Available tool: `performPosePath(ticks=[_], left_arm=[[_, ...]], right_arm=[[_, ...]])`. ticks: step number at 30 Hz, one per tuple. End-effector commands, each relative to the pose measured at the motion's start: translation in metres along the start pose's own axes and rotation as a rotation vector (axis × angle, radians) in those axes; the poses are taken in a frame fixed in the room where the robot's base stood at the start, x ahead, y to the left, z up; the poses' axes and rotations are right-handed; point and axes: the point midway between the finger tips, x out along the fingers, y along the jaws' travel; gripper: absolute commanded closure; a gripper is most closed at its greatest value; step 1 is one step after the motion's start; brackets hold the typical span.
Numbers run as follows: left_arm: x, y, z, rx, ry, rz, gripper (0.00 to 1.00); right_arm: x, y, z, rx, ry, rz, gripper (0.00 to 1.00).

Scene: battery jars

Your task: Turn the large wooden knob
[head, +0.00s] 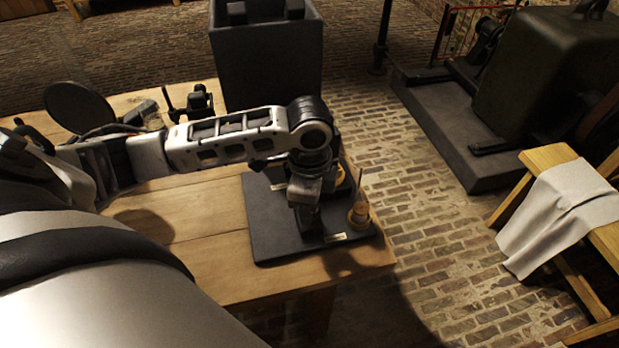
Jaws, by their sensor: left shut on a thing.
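My left arm reaches in from the left over a wooden table. My left gripper (306,212) points down above a dark square board (268,228) at the table's right end. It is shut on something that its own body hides. The large wooden knob cannot be made out clearly. A small wooden, brass-coloured piece (359,214) with a thin upright rod stands on the board just right of the gripper, apart from it. A yellowish rounded edge (343,180) shows behind the gripper, partly covered by it. My right gripper is not in view.
A tall dark open box (267,60) stands behind the board, close to my arm. A dark round disc (79,108) and small dark fittings (196,101) are on the table's left. A brick floor lies beyond the table's right edge. A cloth (560,212) hangs over a wooden bench at right.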

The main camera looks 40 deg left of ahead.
Motion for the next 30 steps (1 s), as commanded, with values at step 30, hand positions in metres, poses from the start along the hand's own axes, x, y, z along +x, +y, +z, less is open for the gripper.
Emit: performPosePath(ticks=[30], left_arm=[[-0.0016, -0.0017, -0.0005, 0.963, 0.000, -0.005, 0.84]], right_arm=[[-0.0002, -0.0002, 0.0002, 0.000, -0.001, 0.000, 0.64]])
